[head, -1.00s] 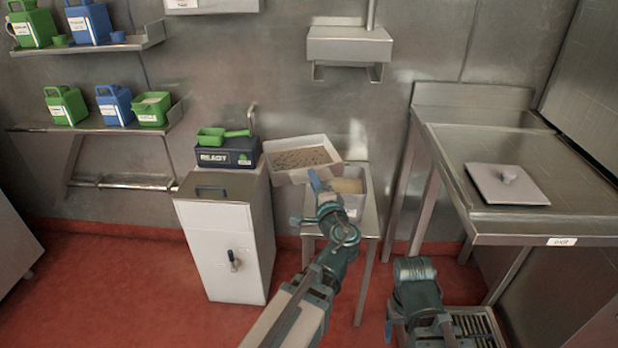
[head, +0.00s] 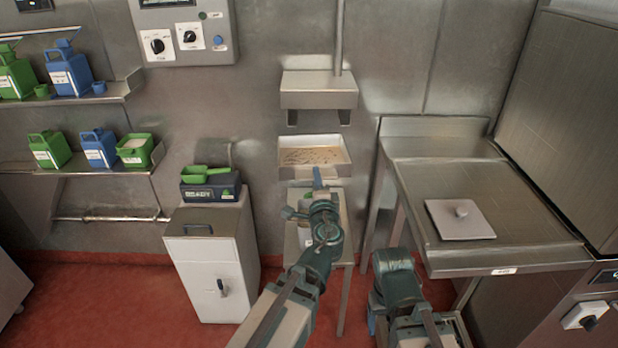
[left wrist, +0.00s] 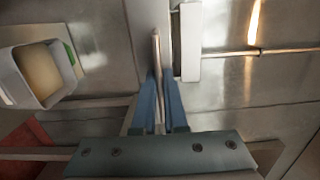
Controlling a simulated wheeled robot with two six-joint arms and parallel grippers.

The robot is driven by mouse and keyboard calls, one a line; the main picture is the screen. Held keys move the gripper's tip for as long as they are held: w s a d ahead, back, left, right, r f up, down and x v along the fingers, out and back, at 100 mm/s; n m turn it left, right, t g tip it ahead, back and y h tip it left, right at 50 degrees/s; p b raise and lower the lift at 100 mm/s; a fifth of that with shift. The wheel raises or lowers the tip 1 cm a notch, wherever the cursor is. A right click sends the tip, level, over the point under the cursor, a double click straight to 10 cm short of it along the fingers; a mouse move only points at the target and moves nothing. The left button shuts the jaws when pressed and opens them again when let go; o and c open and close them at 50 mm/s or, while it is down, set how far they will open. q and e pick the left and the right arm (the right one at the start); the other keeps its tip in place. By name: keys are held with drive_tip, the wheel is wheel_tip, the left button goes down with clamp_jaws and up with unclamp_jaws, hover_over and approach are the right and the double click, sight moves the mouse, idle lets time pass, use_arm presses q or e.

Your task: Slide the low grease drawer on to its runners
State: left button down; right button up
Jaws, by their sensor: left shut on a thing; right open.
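The grease drawer is a shallow pale tray (head: 284,160) with speckled brown grease in it. My left gripper (head: 317,180) is shut on its near side and holds it up against the back wall, roughly level. The steel housing (head: 318,90) is on the wall above, with two short runners (head: 292,117) hanging under it. The drawer is just below the runners and looks apart from them. In the left wrist view, the blue fingers (left wrist: 160,95) close on a thin upright edge. My right gripper (head: 371,322) is low at the right, mostly hidden by its arm.
A small steel stand (head: 345,245) is below the drawer; a bin with beige contents shows in the left wrist view (left wrist: 12,80). A white cabinet (head: 208,270) with a dark READY box (head: 212,190) is at left. A steel table (head: 430,180) with a square lid (head: 460,218) is at right.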

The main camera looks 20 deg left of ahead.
use_arm(q)
drive_tip(key=shift+m+h, duration=0.4)
drive_tip(key=shift+h, duration=0.2)
drive_tip(key=shift+w+d+r+p, duration=0.1)
drive_tip(key=shift+d+r+p, duration=0.2)
drive_tip(key=shift+r+p, duration=0.3)
drive_tip(key=shift+d+r+p, duration=0.3)
drive_tip(key=shift+r+p, duration=0.1)
drive_tip(key=shift+r, duration=0.35)
drive_tip(key=shift+w+d+r+p, duration=0.1)
drive_tip(key=shift+d+r+p, duration=0.2)
drive_tip(key=shift+r+p, duration=0.3)
use_arm(e)
drive_tip(key=shift+r, duration=2.05)
use_arm(q)
drive_tip(key=shift+x, duration=2.75)
drive_tip(key=shift+w+a+r, duration=0.1)
drive_tip(key=shift+w+r, duration=0.05)
drive_tip(key=shift+w, duration=0.15)
drive_tip(key=shift+x, duration=4.95)
drive_tip(key=shift+r, duration=0.15)
